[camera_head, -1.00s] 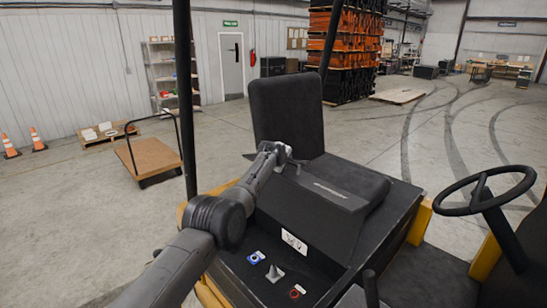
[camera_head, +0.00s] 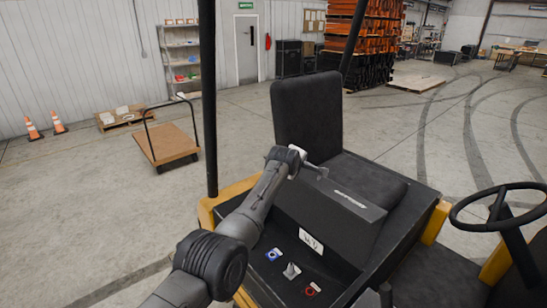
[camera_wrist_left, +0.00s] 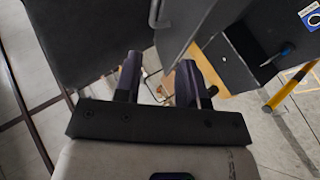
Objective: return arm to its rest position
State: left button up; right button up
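My left arm comes in from the bottom left in the head view. Its gripper (camera_head: 312,170) is beside the black seat, in front of the backrest, and looks small there. In the left wrist view the two dark fingers of the left gripper (camera_wrist_left: 160,80) stand apart with nothing held between them. Whether the gripper touches the seat cannot be told. My right arm and gripper are not in view.
The black seat (camera_head: 308,118) and its dark console (camera_head: 300,235) lie close to my arm. A dark upright post (camera_head: 208,100) stands left of the seat. A steering wheel (camera_head: 470,212) is at the right. A flat cart (camera_head: 168,144) stands on the open floor at left.

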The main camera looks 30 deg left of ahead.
pick_arm(q)
jog(key=shift+s+d+r, duration=0.1)
jog(key=shift+s+r, duration=0.1)
jog(key=shift+s, duration=0.1)
dwell(0.4)
